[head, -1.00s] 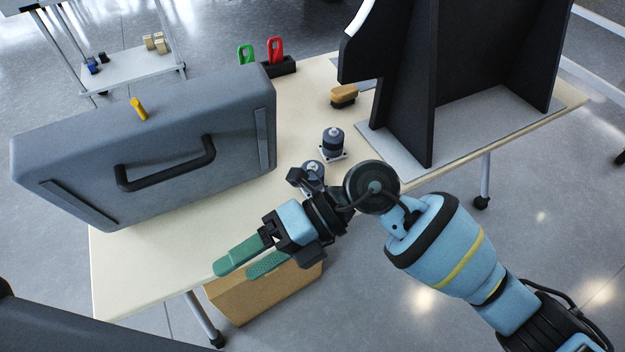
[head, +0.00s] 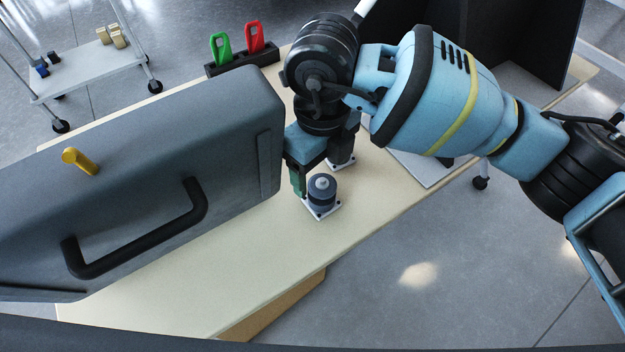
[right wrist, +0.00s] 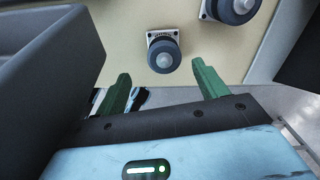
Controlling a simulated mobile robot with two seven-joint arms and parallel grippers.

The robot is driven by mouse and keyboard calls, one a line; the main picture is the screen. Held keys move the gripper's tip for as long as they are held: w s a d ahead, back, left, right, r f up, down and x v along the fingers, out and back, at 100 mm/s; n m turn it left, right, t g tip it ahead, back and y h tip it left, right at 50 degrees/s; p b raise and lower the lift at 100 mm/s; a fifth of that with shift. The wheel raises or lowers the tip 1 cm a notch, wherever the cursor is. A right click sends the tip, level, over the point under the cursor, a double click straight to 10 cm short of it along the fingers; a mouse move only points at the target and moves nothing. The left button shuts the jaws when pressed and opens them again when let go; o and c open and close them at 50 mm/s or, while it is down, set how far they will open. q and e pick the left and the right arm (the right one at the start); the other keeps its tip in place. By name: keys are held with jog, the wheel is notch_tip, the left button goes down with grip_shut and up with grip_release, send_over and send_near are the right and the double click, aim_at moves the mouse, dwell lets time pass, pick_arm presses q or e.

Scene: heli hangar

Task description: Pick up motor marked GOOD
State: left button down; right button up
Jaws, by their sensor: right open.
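Two dark grey motors with light shafts and white square base plates stand upright on the table. The nearer motor (head: 322,194) is in the open in the head view; the farther motor (head: 342,161) is mostly hidden behind my right gripper (head: 300,184). In the right wrist view, one motor (right wrist: 164,56) lies ahead of the gap between my green fingers, apart from them. The other motor (right wrist: 234,9) is cut off at the top edge. Dark marks on the first one's plate are too small to read. My right gripper is open and empty, pointing down. My left gripper is not seen.
A large grey case (head: 130,190) with a black handle stands on the table (head: 220,270) close left of my gripper. A black holder (head: 243,64) with green and red clips is behind. A dark panelled stand (head: 520,40) is at back right. Front tabletop is clear.

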aim_at(322, 184)
jog(key=shift+s+f, duration=0.15)
jog(key=shift+f, duration=0.75)
jog(key=shift+w+d+f, duration=0.1)
jog(key=shift+w+f, duration=0.05)
jog(key=shift+f, duration=0.85)
jog(key=shift+w+d+f, duration=0.1)
jog(key=shift+f, duration=0.85)
jog(key=shift+w+d+f, duration=0.1)
jog(key=shift+w+f, duration=0.05)
jog(key=shift+f, duration=0.85)
jog(key=shift+a, duration=0.1)
jog(key=c, duration=1.4)
